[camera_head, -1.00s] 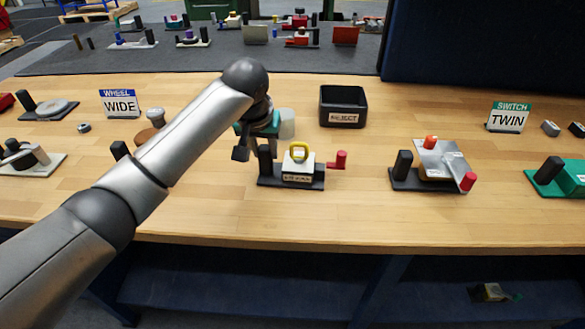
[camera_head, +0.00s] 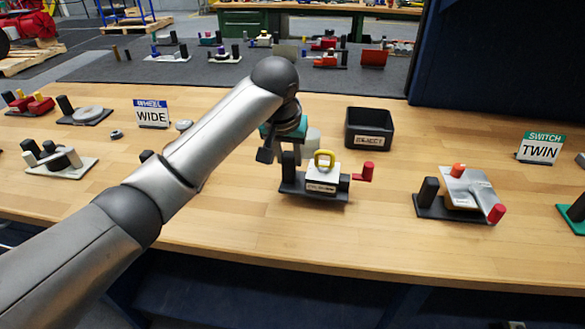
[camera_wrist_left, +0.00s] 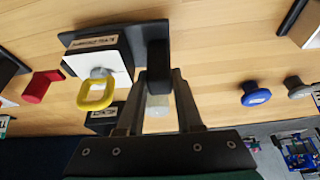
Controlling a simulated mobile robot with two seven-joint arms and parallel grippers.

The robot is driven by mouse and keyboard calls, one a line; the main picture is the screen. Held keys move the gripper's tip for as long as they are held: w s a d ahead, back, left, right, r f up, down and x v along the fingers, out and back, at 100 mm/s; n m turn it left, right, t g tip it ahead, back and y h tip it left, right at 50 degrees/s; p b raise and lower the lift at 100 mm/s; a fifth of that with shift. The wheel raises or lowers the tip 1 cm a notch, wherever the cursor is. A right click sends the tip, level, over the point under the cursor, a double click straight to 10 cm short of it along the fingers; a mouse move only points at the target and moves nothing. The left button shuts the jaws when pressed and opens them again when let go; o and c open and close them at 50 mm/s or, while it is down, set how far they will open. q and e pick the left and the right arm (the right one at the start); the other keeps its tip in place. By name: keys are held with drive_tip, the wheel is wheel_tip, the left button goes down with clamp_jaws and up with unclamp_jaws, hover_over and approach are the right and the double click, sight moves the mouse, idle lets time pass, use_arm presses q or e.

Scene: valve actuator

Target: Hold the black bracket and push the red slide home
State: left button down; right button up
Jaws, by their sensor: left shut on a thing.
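My left gripper (camera_wrist_left: 158,82) is shut on this post, with one finger on each side in the left wrist view. The red slide (camera_head: 368,172) sticks out at the device's right side, its red knob upright and apart from the white block. It also shows at the left of the wrist view (camera_wrist_left: 40,86). My right gripper is not in view.
A black reject bin (camera_head: 369,128) stands behind the device. A tilted-plate unit with red knobs (camera_head: 460,190) stands to the right, by the TWIN sign (camera_head: 540,149). The WIDE sign (camera_head: 152,114) and other units are at the left. Bare wood lies in front of the device.

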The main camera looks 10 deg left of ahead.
sight(289, 169)
use_arm(q)
wheel_tip(289, 169, up, 6)
drive_tip(key=shift+f, duration=4.15)
drive_tip(key=shift+f, duration=0.35)
drive_tip(key=shift+f, duration=0.15)
